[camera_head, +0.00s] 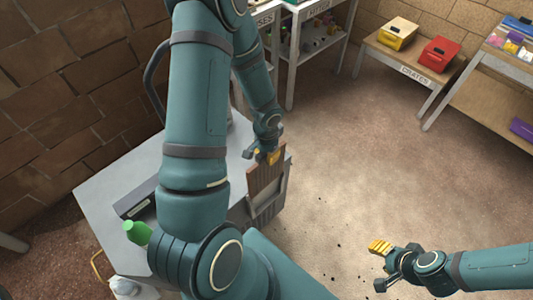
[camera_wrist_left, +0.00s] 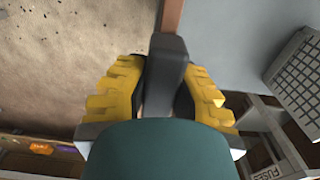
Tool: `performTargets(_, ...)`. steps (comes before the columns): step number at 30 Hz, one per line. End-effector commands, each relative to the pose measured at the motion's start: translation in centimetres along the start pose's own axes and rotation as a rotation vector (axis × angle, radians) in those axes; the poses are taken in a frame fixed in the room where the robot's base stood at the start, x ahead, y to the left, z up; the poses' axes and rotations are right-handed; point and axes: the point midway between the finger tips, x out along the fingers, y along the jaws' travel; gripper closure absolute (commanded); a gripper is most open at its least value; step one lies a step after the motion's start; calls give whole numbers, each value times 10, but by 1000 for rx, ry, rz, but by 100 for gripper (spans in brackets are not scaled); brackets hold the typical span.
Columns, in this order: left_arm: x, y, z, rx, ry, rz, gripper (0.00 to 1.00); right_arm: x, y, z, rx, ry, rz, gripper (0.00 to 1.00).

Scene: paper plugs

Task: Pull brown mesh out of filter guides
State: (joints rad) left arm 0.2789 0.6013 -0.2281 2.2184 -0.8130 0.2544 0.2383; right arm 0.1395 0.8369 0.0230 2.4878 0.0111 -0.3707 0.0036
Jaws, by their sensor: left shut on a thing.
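The brown mesh panel (camera_head: 265,178) stands upright in the grey filter guides (camera_head: 267,207) at the right end of the grey unit. Its upper part shows above the guides; its lower part is hidden. My left gripper (camera_head: 267,156) is at its top edge. In the left wrist view, the left gripper's yellow fingers (camera_wrist_left: 160,95) are closed on both sides of a dark grey handle (camera_wrist_left: 168,62), with a brown strip of the panel (camera_wrist_left: 172,14) beyond. My right gripper (camera_head: 379,262) is empty above the floor at lower right; its finger gap is unclear.
The grey unit's top (camera_head: 105,205) carries a green bottle (camera_head: 137,232) and a dark labelled bar (camera_head: 136,199). A bench with yellow (camera_head: 398,34) and red (camera_head: 440,54) boxes stands at the back right. Shelves stand at the back. The floor between is open.

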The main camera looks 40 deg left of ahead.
Motion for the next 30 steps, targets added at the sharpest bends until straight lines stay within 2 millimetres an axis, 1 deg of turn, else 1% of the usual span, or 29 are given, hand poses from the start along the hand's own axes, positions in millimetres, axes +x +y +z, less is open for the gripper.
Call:
performTargets(14, -4, 0, 0, 0, 1, 0, 100, -2, -1, 0, 0, 0, 0, 53)
performTargets(30, -31, 0, 0, -1, 1, 0, 100, -19, -7, -2, 0, 0, 0, 53)
